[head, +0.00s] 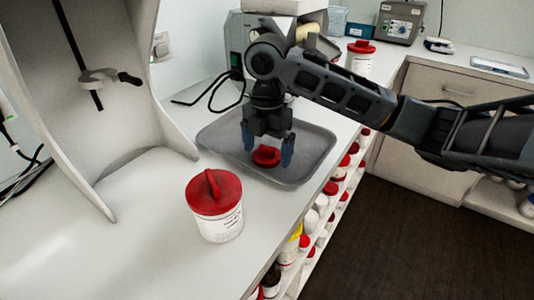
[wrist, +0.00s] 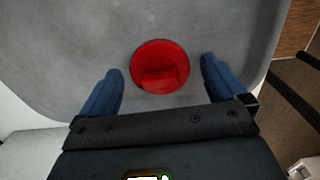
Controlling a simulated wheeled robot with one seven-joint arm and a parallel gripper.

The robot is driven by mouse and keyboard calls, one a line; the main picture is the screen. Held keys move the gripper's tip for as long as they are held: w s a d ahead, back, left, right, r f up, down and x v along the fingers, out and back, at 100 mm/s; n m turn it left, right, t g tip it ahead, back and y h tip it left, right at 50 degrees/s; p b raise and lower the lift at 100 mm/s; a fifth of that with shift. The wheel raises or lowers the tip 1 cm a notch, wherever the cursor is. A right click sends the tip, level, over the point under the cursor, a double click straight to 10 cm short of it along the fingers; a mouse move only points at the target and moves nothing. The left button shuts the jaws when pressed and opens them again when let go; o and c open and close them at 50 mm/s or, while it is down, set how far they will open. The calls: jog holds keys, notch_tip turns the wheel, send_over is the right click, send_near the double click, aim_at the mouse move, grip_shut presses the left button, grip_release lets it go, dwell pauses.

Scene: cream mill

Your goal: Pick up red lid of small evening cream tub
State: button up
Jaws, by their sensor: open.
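A small red lid (head: 266,156) lies on a grey tray (head: 218,141) on the counter. In the wrist view the lid (wrist: 160,66) is round with a raised grip, on the bare grey tray surface (wrist: 60,50). My gripper (head: 268,150) is open above the tray, pointing down. Its blue fingers stand on either side of the lid in the head view. In the wrist view the gripper (wrist: 160,80) has a finger to the left and right of the lid, with a gap on both sides. No tub shows under the lid.
A white tub with a large red lid (head: 214,192) stands on the counter in front of the tray. A white stand (head: 110,90) rises at the left. Shelves below the counter edge hold several red-lidded tubs (head: 304,242). Another red-lidded tub (head: 361,58) stands behind my arm.

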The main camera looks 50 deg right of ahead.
jog(key=c, duration=1)
jog(key=shift+r, duration=0.1)
